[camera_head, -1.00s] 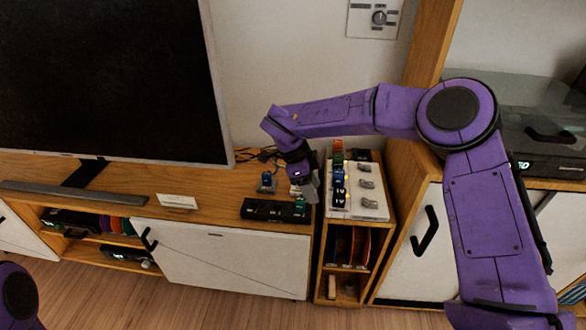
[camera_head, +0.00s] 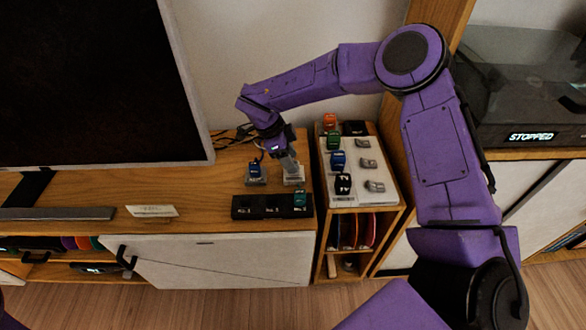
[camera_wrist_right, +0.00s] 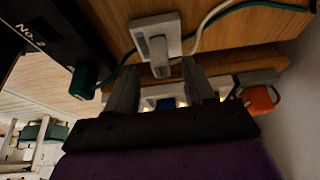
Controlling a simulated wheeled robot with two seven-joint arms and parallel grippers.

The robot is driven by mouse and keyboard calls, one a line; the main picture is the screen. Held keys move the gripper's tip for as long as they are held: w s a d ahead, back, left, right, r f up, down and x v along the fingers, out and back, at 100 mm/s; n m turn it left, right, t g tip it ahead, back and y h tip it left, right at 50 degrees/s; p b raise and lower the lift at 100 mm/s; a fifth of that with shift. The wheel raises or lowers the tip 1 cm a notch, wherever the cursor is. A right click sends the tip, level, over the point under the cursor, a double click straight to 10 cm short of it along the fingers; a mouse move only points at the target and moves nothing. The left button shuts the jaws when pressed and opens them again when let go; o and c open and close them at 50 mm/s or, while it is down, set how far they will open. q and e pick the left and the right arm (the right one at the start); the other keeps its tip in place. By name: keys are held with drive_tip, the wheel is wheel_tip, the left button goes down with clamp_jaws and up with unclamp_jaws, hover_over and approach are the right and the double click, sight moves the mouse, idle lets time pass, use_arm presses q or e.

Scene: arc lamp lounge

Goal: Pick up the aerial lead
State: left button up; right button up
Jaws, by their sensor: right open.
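A pale grey plug (camera_wrist_right: 158,56) sits in a small white stand (camera_wrist_right: 142,30), with a pale lead (camera_wrist_right: 205,25) running off behind it. It looks like the aerial lead, but I can read no name on it. The white stand (camera_head: 294,180) also shows in the head view, on the wooden cabinet top. My right gripper (camera_wrist_right: 160,82) is open, with its fingers either side of the plug's near end; I cannot tell whether they touch it. In the head view my right gripper (camera_head: 289,163) points down at this stand and partly hides the plug. My left gripper is out of view.
A blue plug (camera_head: 254,169) stands in a holder just left. A black socket box (camera_head: 256,208) with a teal plug (camera_head: 300,199) lies in front. A white board (camera_head: 374,165) with coloured plugs is at the right.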

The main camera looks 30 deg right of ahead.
drive_tip(key=x, duration=0.3)
drive_tip(key=shift+d+f, duration=0.1)
drive_tip(key=shift+f, duration=0.05)
clamp_jaws()
